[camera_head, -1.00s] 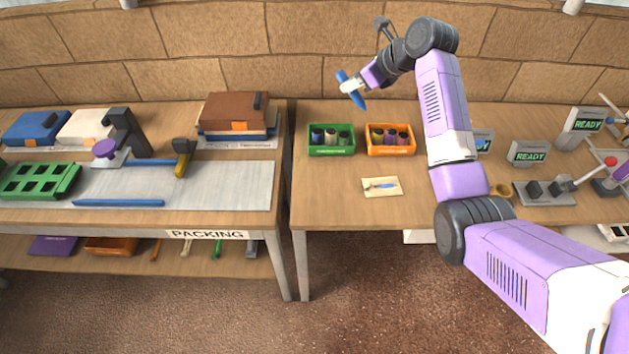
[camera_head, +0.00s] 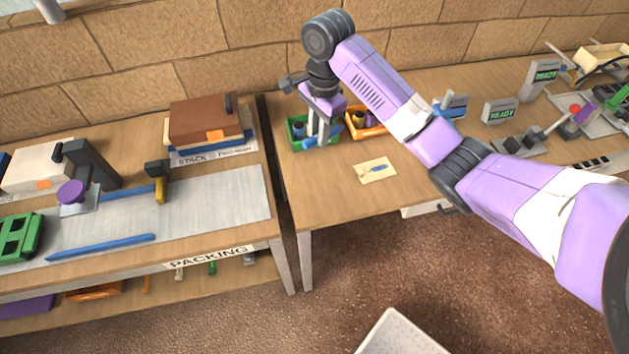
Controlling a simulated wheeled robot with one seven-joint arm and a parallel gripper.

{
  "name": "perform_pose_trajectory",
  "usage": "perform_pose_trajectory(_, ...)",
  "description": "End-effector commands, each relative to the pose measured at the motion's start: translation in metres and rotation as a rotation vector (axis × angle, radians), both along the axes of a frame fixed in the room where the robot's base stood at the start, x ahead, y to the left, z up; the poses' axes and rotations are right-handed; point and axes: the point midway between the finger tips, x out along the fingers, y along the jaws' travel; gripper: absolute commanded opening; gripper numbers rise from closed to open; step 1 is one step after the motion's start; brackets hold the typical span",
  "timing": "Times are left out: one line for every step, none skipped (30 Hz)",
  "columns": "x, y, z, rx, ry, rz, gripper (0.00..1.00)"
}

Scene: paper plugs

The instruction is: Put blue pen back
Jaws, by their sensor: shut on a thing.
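My gripper (camera_head: 322,132) points down at the green bin (camera_head: 298,144) on the right-hand table. It is shut, and the arm and fingers hide most of what is between them. The blue pen, clearly seen in the gripper a second ago, cannot be made out now. A cream card (camera_head: 363,178) with a blue pen-like mark lies flat on the table in front of the bins.
An orange bin (camera_head: 372,131) with dark cylinders stands right of the green one. READY displays (camera_head: 500,112) and a lever device stand further right. The packing table (camera_head: 232,195) is at left, across a narrow gap. The wood around the card is clear.

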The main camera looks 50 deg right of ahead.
Motion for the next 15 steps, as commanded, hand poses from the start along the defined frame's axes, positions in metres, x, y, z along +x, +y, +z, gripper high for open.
perform_pose_trajectory(0.000, 0.001, 0.000, -0.028, 0.008, 0.006, 0.00)
perform_pose_trajectory(0.001, 0.001, -0.001, -0.039, 0.014, 0.006, 0.00)
perform_pose_trajectory(0.001, 0.001, -0.004, -0.048, 0.018, 0.005, 0.00)
perform_pose_trajectory(0.001, 0.002, -0.007, -0.052, 0.021, 0.004, 0.00)
perform_pose_trajectory(0.002, 0.002, -0.010, -0.053, 0.021, 0.002, 0.00)
perform_pose_trajectory(0.001, 0.003, -0.016, -0.053, 0.022, 0.002, 0.00)
perform_pose_trajectory(0.001, 0.003, -0.022, -0.051, 0.023, 0.001, 0.00)
perform_pose_trajectory(0.000, 0.004, -0.028, -0.050, 0.024, 0.001, 0.00)
perform_pose_trajectory(0.001, 0.003, -0.032, -0.052, 0.023, 0.001, 0.00)
perform_pose_trajectory(0.004, 0.003, -0.032, -0.053, 0.017, 0.003, 0.00)
perform_pose_trajectory(0.005, 0.003, -0.033, -0.054, 0.013, 0.004, 0.00)
perform_pose_trajectory(0.006, 0.003, -0.035, -0.053, 0.010, 0.003, 0.00)
perform_pose_trajectory(0.006, 0.004, -0.037, -0.052, 0.009, 0.003, 0.00)
perform_pose_trajectory(0.006, 0.003, -0.039, -0.052, 0.008, 0.003, 0.00)
perform_pose_trajectory(0.006, 0.003, -0.042, -0.053, 0.010, 0.002, 0.00)
